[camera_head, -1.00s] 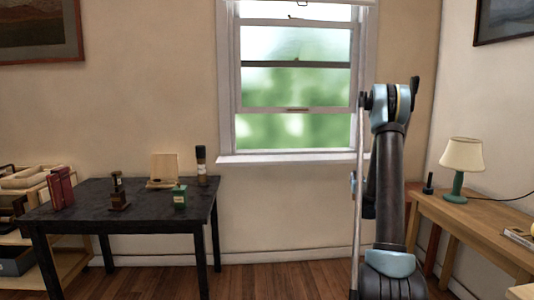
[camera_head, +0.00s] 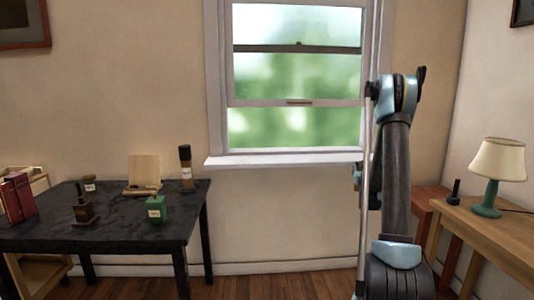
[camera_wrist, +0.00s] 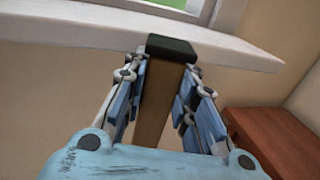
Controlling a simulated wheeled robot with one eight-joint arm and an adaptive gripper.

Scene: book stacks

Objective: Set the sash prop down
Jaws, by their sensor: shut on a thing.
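In the wrist view the sash prop (camera_wrist: 153,105) is a wooden bar with a black end cap. My gripper (camera_wrist: 163,85) is shut on it, with blue finger pads along both sides. The capped end points up the picture, against the wall and the white sill (camera_wrist: 70,42); I cannot tell whether it touches them. In the head view my gripper is mostly hidden by my arm, below the right end of the sill (camera_head: 280,160). The window's lower sash (camera_head: 298,102) is raised above the sill, with a gap beneath it.
A red-brown table (camera_wrist: 275,140) stands to the right below the sill; it also shows in the head view (camera_head: 432,193). A wooden desk (camera_head: 480,225) with a green lamp (camera_head: 487,195) is nearer. A black table (camera_head: 120,232) at left holds several small items. Floor between is clear.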

